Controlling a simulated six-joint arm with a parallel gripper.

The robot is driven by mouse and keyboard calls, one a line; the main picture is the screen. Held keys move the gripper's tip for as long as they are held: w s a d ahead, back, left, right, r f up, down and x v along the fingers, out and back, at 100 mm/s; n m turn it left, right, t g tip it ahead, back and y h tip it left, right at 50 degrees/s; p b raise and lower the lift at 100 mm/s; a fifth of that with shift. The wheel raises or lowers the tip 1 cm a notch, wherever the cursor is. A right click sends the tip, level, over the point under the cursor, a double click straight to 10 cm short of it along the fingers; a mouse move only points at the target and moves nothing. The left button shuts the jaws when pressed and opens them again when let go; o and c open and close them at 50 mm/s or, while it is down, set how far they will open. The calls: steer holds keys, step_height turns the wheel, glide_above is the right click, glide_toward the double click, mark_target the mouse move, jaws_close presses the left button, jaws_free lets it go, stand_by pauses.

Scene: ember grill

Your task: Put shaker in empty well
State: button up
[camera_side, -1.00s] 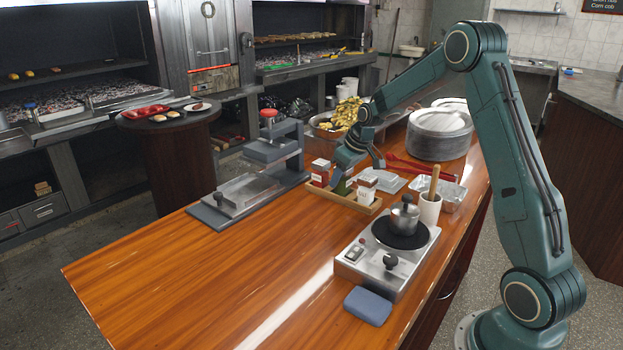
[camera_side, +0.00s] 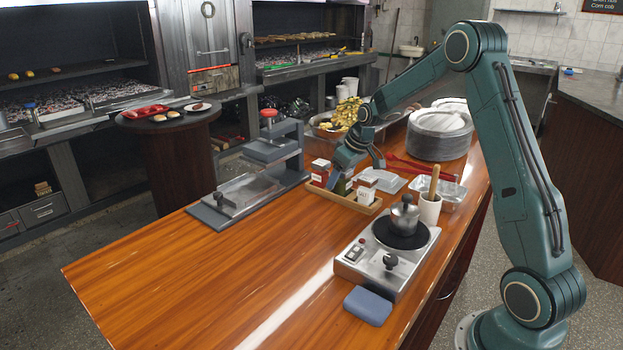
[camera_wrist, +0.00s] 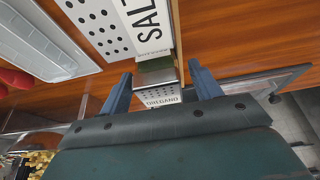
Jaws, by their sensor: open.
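A wooden tray (camera_side: 348,203) holds several shakers on the counter. A red-and-white shaker (camera_side: 320,172) stands at its left end and a white shaker (camera_side: 366,189) at its right. A green shaker, partly hidden by my gripper, is between them. In the wrist view, a shaker labelled OREGANO (camera_wrist: 160,96) lies between the open fingers of my gripper (camera_wrist: 160,84), with a gap beside each finger. A white shaker labelled SALT (camera_wrist: 128,28) is just beyond it. My gripper is down at the tray. Which well is empty cannot be made out.
A press (camera_side: 262,172) stands left of the tray. A burner (camera_side: 385,262) with a small pot (camera_side: 404,214) is in front, beside a white cup (camera_side: 430,208) with a wooden handle. Foil trays and stacked plates (camera_side: 440,134) lie behind. The front left counter is clear.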

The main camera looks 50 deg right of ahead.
steer(key=shift+r, duration=0.15)
steer(key=v, duration=1.3)
steer(key=shift+s+r, duration=0.2)
steer(key=s+a+r, duration=0.3)
steer(key=s+a, duration=0.3)
steer(key=a, duration=0.2)
steer(key=s+a+r, duration=0.3)
steer(key=s+a, duration=0.2)
steer(key=a, duration=0.3)
steer(key=s+a+f, duration=0.1)
steer(key=s+a, duration=0.2)
steer(key=s, duration=0.4)
steer(key=s+a+f+t, duration=0.1)
steer(key=s+a, duration=0.3)
steer(key=s, duration=0.4)
steer(key=shift+f, duration=0.75)
